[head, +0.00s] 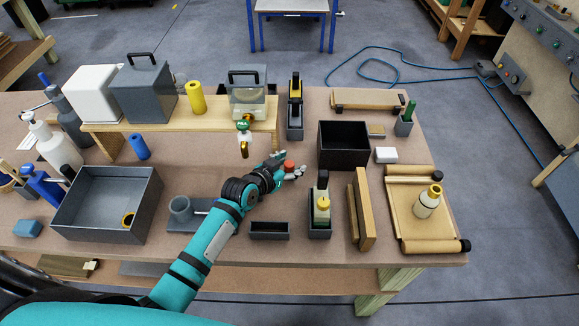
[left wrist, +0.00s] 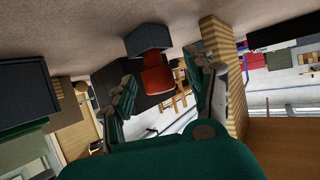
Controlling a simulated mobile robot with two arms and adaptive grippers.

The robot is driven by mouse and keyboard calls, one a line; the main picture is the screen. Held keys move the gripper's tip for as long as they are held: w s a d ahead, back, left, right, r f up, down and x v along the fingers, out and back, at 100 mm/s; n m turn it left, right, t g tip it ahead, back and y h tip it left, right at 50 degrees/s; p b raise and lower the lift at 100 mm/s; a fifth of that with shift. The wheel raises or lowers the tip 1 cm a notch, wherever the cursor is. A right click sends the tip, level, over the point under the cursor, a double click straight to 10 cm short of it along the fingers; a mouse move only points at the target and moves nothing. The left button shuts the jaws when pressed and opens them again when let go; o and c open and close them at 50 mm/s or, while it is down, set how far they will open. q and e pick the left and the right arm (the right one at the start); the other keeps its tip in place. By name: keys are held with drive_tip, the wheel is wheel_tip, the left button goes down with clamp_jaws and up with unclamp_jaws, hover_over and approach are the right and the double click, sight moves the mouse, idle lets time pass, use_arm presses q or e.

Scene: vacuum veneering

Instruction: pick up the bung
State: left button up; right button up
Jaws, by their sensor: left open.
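The bung appears to be the small red piece (head: 289,164) near the middle of the table. In the left wrist view the red bung (left wrist: 155,75) adjoins a small dark grey block (left wrist: 148,38), which is against the table surface; the picture is turned over. My left gripper (head: 290,166) is around the bung, one finger on each side. Its fingers show in the left wrist view (left wrist: 165,88) spread apart, with gaps between them and the bung. The gripper is open and holds nothing. My right gripper is in neither view.
A black open box (head: 343,160) stands to the right. A grey holder with a bottle (head: 320,226) and a small grey tray (head: 269,236) stand in front. A wooden shelf (head: 177,133) with a brass-coloured valve (head: 244,138) at its edge is behind. A large grey tray (head: 70,215) lies left.

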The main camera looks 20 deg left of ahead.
use_arm(q)
drive_tip(key=c, duration=0.9)
drive_tip(key=shift+c, duration=0.2)
